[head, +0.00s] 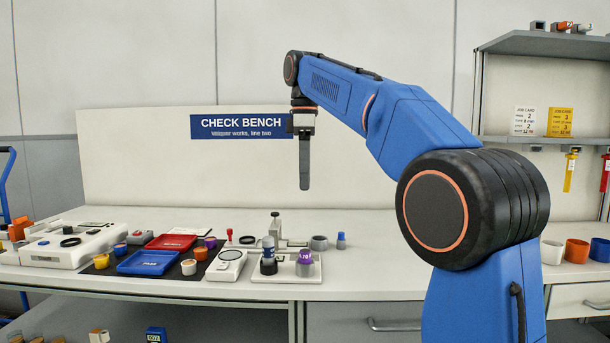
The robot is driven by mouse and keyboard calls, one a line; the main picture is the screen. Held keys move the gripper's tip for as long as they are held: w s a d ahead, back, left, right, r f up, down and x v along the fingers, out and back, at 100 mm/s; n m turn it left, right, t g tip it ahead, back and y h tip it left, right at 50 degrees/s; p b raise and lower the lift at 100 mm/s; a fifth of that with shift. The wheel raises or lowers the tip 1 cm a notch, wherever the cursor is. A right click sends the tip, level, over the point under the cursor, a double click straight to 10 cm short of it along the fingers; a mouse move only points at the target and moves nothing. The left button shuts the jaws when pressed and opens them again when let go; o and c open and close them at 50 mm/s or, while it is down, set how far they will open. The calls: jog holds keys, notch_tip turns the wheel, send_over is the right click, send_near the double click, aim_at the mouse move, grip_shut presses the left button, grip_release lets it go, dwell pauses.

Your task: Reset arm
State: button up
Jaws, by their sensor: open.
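My blue arm reaches up and to the left across the head view, with its wrist bent over the bench. My gripper (304,184) points straight down in front of the check bench sign (240,126), above the bench top. It is seen edge-on, so its fingers overlap in the picture. It is open, and nothing shows between or below its fingers. It hangs clear of the items on the bench, with a gap beneath the fingertips.
The bench (400,284) holds a red tray (171,242), a blue tray (150,262), small cups, a white device (75,246) and a purple-topped piece (305,257). A shelf (550,43) is at upper right. Cups (577,251) stand at right. Air around my gripper is free.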

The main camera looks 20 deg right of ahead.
dwell(0.4)
jog(key=s+d+f+m+t, duration=0.2)
jog(key=s+f+m, duration=0.5)
jog(key=s+f, duration=0.9)
jog(key=s+d+f+m+t, duration=0.2)
jog(key=s+d+f+m, duration=0.3)
jog(key=s+f, duration=1.2)
notch_tip(320, 180, down, 4)
jog(key=shift+s+r+m+t, duration=0.2)
jog(key=shift+m+t, duration=0.2)
jog(key=shift+m, duration=0.8)
